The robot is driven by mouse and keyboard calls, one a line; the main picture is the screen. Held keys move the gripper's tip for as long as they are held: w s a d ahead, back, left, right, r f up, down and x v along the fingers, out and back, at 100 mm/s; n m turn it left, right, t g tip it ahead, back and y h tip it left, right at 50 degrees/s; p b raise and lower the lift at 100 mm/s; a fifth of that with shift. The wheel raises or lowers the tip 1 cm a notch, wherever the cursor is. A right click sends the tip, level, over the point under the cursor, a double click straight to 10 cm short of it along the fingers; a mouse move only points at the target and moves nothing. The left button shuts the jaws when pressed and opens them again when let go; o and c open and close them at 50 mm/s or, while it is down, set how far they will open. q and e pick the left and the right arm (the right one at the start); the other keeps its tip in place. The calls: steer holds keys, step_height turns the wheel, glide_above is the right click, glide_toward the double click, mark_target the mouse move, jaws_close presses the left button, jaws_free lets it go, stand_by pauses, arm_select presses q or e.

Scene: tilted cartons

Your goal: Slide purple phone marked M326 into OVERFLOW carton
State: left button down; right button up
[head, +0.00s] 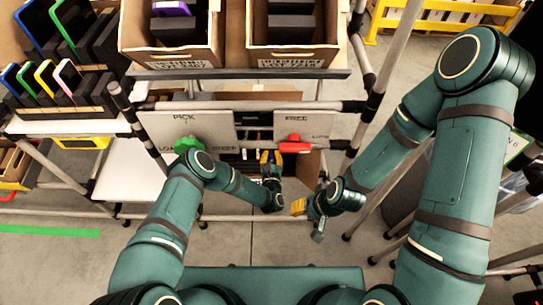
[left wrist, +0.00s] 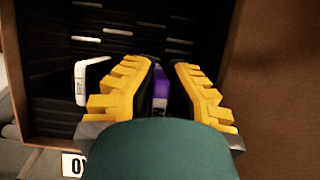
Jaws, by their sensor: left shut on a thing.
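The purple phone (left wrist: 160,90) is between the yellow fingers of my left gripper (left wrist: 164,68) in the left wrist view. The gripper is shut on it, and the fingers hide most of it; no M326 mark is readable. My left gripper (head: 271,158) also shows low under the rack in the head view. Around and beyond it is an open carton with a dark slotted inside and a brown wall (left wrist: 24,70). Its white label (left wrist: 74,164) shows only "O" and part of another letter. How deep the phone sits is unclear. My right gripper (head: 299,207) is outside; its opening is unclear.
A white phone (left wrist: 93,80) stands in the carton, left of my left fingers. Above are a PICK panel (head: 187,128), a green knob (head: 189,144), a red handle (head: 295,147) and two upper cartons (head: 128,35) (head: 330,35). Coloured phones stand in a rack at left.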

mark_target(271, 151)
arm_select(q)
steer(key=shift+w, duration=0.2)
stand_by(0.5)
steer(key=shift+w+f, duration=0.3)
steer(key=shift+w, duration=0.25)
steer(key=shift+w+f, duration=0.25)
steer(key=shift+w, duration=0.25)
steer(key=shift+w, duration=0.1)
steer(key=shift+w+f, duration=0.15)
steer(key=shift+w+f, duration=0.45)
steer(key=shift+w, duration=0.3)
steer(key=shift+w+f, duration=0.4)
steer(key=shift+w, duration=0.3)
steer(key=shift+w+f, duration=0.45)
steer(key=shift+w, duration=0.3)
steer(key=shift+w+f, duration=0.1)
stand_by(0.5)
steer(key=c, duration=1.1)
jaws_free()
steer(key=shift+o, duration=0.2)
